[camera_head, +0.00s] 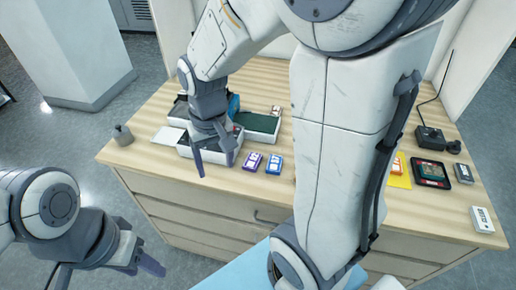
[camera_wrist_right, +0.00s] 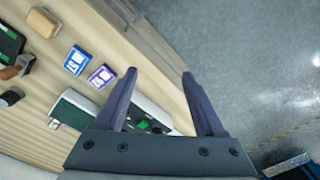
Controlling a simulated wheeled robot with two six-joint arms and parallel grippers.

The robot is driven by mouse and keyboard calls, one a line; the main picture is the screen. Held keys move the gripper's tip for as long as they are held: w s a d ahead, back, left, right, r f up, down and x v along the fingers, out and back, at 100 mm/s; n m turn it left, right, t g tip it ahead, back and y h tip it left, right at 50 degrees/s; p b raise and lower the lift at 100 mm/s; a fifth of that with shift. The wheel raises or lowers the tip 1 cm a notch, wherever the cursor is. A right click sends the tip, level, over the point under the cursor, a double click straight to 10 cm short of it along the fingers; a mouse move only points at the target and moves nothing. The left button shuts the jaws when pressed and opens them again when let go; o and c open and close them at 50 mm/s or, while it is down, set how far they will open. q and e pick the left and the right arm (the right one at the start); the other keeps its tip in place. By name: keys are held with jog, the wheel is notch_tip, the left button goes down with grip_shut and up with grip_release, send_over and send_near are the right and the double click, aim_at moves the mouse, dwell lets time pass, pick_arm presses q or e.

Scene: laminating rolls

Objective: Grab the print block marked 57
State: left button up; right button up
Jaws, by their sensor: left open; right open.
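Two small print blocks lie side by side on the wooden table: a purple one (camera_head: 252,162) and a blue one (camera_head: 274,164), each with a white label. In the right wrist view the purple block (camera_wrist_right: 102,77) and the blue block (camera_wrist_right: 77,60) lie left of the fingers. Their labels carry digits, but they are too small to read surely. My right gripper (camera_head: 214,169) is open and empty, over the front tray, left of the purple block; its spread fingers (camera_wrist_right: 160,76) show in the wrist view. My left gripper (camera_head: 112,272) is open, low in front of the table, holding nothing visible.
White-walled trays (camera_head: 258,138) stand behind the blocks. A yellow sheet (camera_head: 399,180), a dark tablet-like device (camera_head: 431,173) and a white box (camera_head: 482,219) are on the right. My right arm hides the table's middle.

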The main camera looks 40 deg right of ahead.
jog(key=w+d+f+m, duration=0.3)
jog(key=d+m, duration=0.2)
jog(key=d, duration=0.6)
jog(key=m, duration=0.3)
send_over(275, 163)
jog(key=f, duration=0.5)
jog(key=shift+a+f, duration=0.2)
jog(key=shift+f, duration=0.2)
jog(key=shift+d+f+p, duration=0.15)
jog(key=shift+f+p, duration=0.35)
jog(key=shift+f, duration=2.6)
jog(key=c, duration=1.1)
jog(key=shift+r, duration=0.1)
